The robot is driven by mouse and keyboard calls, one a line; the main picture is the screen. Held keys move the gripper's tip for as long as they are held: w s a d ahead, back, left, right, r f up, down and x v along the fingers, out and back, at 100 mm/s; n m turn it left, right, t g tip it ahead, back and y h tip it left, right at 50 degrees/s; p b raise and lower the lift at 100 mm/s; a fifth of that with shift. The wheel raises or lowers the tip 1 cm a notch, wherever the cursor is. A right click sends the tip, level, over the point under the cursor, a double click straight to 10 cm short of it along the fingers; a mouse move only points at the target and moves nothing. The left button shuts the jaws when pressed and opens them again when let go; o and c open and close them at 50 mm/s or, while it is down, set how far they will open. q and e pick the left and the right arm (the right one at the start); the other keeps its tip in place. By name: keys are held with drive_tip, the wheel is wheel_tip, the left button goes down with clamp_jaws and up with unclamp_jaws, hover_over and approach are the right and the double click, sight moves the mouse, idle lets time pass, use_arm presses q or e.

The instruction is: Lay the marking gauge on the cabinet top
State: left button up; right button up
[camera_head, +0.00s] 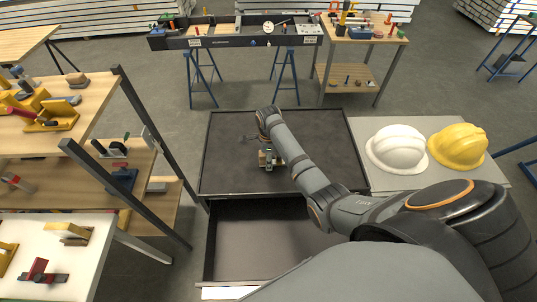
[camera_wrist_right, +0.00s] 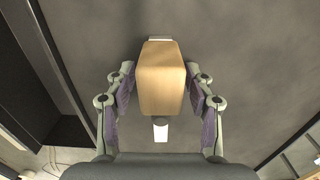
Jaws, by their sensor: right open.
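The marking gauge shows in the right wrist view as a pale wooden block (camera_wrist_right: 162,80) with a short white end (camera_wrist_right: 160,130) below it. It appears to rest on the dark cabinet top (camera_head: 225,135). My right gripper (camera_wrist_right: 162,95) is open, with one finger on each side of the block and a visible gap on both sides. In the head view my right gripper (camera_head: 268,160) is low over the middle of the cabinet top, and a little of the wood (camera_head: 262,158) shows beside it. My left gripper is not in view.
An open, empty-looking drawer (camera_head: 260,240) juts out below the cabinet top. A white helmet (camera_head: 398,148) and a yellow helmet (camera_head: 458,146) sit on a grey surface at right. Shelves with tools (camera_head: 100,95) stand at left. The cabinet top around the gauge is mostly clear.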

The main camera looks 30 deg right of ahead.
wheel_tip(320, 180, up, 6)
drive_tip(key=shift+a+f+b, duration=0.1)
drive_tip(key=shift+f+b, duration=0.1)
drive_tip(key=shift+b, duration=0.7)
wheel_tip(320, 180, up, 4)
drive_tip(key=shift+f+b, duration=0.25)
drive_tip(key=shift+b, duration=0.3)
drive_tip(key=shift+r+p, duration=0.6)
drive_tip(key=shift+r, duration=0.75)
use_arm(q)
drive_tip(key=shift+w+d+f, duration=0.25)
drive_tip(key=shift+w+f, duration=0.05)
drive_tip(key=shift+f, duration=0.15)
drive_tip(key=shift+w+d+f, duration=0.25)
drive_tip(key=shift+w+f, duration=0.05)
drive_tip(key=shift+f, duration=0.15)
use_arm(e)
drive_tip(key=shift+s, duration=0.1)
